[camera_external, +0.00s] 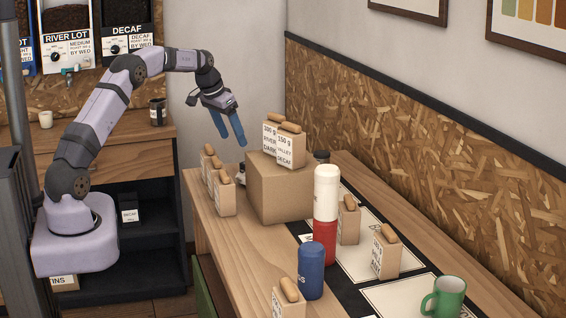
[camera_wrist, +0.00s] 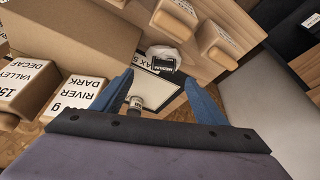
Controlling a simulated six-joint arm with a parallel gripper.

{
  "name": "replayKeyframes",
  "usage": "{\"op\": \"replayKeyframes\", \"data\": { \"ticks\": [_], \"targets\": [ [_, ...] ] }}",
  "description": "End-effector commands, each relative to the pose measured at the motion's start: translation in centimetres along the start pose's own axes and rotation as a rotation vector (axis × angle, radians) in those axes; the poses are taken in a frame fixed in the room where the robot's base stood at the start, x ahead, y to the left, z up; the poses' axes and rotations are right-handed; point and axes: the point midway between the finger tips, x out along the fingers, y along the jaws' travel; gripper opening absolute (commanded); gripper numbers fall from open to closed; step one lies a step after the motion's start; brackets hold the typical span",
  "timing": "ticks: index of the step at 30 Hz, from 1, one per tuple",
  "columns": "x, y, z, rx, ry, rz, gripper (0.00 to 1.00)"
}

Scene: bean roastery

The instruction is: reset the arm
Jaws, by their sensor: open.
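My gripper (camera_external: 229,128) has two blue fingers spread apart with nothing between them. In the external view it hangs in the air at the left of a cardboard box (camera_external: 279,196) on the wooden counter. It is level with the two labelled bags (camera_external: 290,148) on top of that box. In the wrist view the gripper (camera_wrist: 160,88) points down past the box edge, and its fingers frame a dark-capped bottle (camera_wrist: 137,103) further off. My arm reaches out from the left.
Several small bags (camera_external: 224,197) stand left of the box. A white and red cylinder (camera_external: 325,210), a blue canister (camera_external: 311,270) and a green mug (camera_external: 446,297) stand nearer the front. Bean dispensers (camera_external: 127,32) line the back wall above a shelf unit (camera_external: 150,240).

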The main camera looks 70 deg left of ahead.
Motion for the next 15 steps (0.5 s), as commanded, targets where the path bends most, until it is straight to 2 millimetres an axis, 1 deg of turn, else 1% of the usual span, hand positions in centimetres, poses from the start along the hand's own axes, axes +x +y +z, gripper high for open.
{"op": "replayKeyframes", "data": {
  "ticks": [1, 2, 5, 6, 8, 9, 11, 12, 14, 15],
  "targets": [
    [-0.7, 1.1, 0.0, 0.008, -0.006, 0.005, 0.66],
    [-0.9, 1.8, 0.1, 0.013, -0.012, 0.009, 0.66],
    [-2.1, 5.1, 0.6, 0.032, -0.035, 0.024, 0.66],
    [-2.7, 6.7, 1.1, 0.042, -0.049, 0.032, 0.66],
    [-3.8, 9.4, 2.1, 0.061, -0.072, 0.043, 0.66],
    [-4.6, 11.3, 2.9, 0.073, -0.088, 0.050, 0.66],
    [-5.8, 14.1, 4.4, 0.093, -0.113, 0.060, 0.66],
    [-6.6, 15.8, 5.6, 0.108, -0.129, 0.065, 0.66],
    [-7.8, 18.2, 7.5, 0.131, -0.155, 0.072, 0.66],
    [-8.7, 19.7, 8.9, 0.145, -0.171, 0.076, 0.66]
  ]
}}
